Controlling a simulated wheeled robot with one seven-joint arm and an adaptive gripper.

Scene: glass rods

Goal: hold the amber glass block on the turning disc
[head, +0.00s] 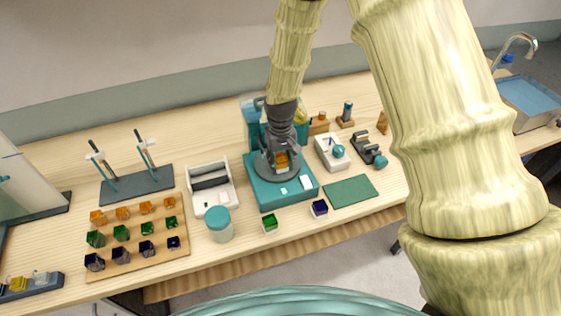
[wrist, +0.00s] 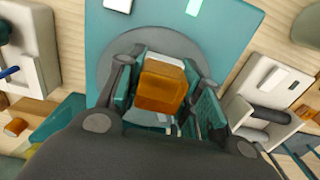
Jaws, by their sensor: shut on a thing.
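The amber glass block (wrist: 162,84) sits between the fingers of my gripper (wrist: 160,100), over the grey turning disc (wrist: 108,66) of a teal machine (wrist: 228,32). In the head view the amber block (head: 282,160) shows at the tip of my gripper (head: 281,153), over the grey disc (head: 262,168) on the teal base (head: 265,196). My gripper is shut on the block from both sides. The block's underside is hidden, so I cannot tell whether it touches the disc.
A wooden board (head: 178,245) with several coloured glass blocks lies at the left. A white tray (head: 210,202), a teal-lidded jar (head: 219,226) and small cups with green (head: 270,223) and dark blue (head: 320,208) glass stand near the machine. A green mat (head: 352,191) lies bare at the right.

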